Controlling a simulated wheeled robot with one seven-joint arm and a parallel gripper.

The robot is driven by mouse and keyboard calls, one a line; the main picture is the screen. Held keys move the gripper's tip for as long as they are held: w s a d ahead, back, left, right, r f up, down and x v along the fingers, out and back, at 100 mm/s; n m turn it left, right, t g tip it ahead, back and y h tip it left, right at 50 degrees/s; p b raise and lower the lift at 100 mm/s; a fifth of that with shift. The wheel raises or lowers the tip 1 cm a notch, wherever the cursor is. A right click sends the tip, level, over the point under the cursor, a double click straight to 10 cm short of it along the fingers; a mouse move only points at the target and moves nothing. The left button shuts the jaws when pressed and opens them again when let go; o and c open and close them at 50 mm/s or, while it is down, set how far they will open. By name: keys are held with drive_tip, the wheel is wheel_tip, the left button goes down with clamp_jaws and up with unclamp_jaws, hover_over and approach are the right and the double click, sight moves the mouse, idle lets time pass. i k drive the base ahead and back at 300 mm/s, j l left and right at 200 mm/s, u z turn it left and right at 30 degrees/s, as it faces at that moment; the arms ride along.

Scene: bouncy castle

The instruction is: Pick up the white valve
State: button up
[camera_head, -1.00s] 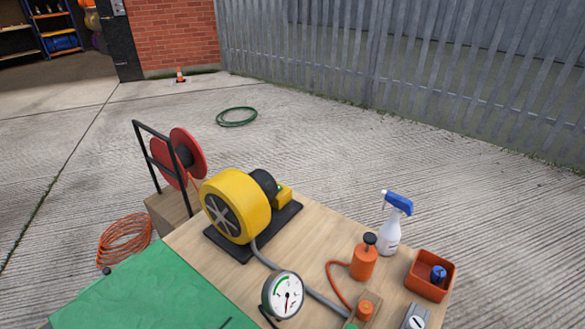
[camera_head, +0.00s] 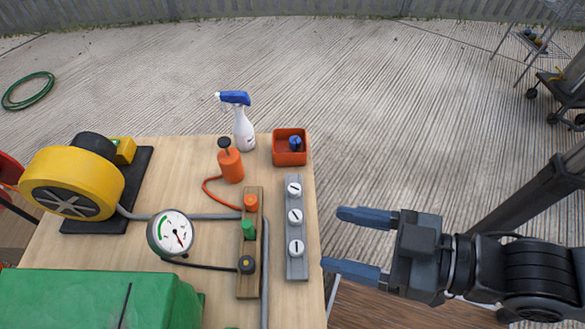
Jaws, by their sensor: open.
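Three round white valve-like caps stand in a row on a grey strip (camera_head: 296,262) near the table's right edge: a far one (camera_head: 293,189), a middle one (camera_head: 294,216) and a near one (camera_head: 296,247). Each has a dark slot mark on top. I cannot tell which one is the white valve. My gripper (camera_head: 333,239) is open and empty, just right of the strip, with its two blue fingers pointing left. Its fingertips look level with the middle and near caps in the picture, apart from them.
Left of the strip is a wooden block (camera_head: 249,276) with orange, green and black fittings. A gauge (camera_head: 172,232), orange bottle (camera_head: 230,162), white spray bottle (camera_head: 244,132), red tray (camera_head: 289,157), yellow blower (camera_head: 70,183) and green cloth (camera_head: 90,300) share the table.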

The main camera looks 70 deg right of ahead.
sight(296, 247)
drive_tip(key=k+z, duration=0.25)
drive_tip(key=k, duration=0.65)
